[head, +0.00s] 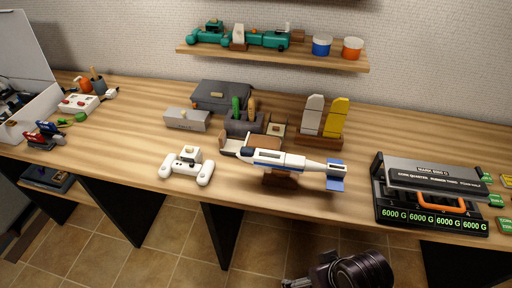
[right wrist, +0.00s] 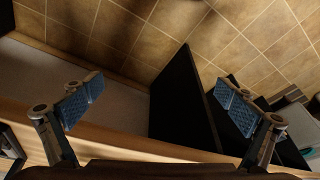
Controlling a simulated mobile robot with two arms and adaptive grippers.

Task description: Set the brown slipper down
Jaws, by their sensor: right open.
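I cannot make out a brown slipper for certain. A brown-orange upright piece (head: 252,109) stands beside a green one (head: 236,107) in a dark grey holder on the desk; whether it is a slipper I cannot tell. My right gripper also shows in the right wrist view (right wrist: 155,108), with its two blue-padded fingers wide apart and nothing between them. In the head view, my dark right arm is low at the bottom, in front of the desk edge. My left gripper is in neither view.
A white model rocket (head: 290,161) lies on a brown stand near the desk's front edge. A white controller (head: 186,171) is left of it, and a black weight case (head: 432,213) is at the right. A shelf (head: 270,58) hangs above.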

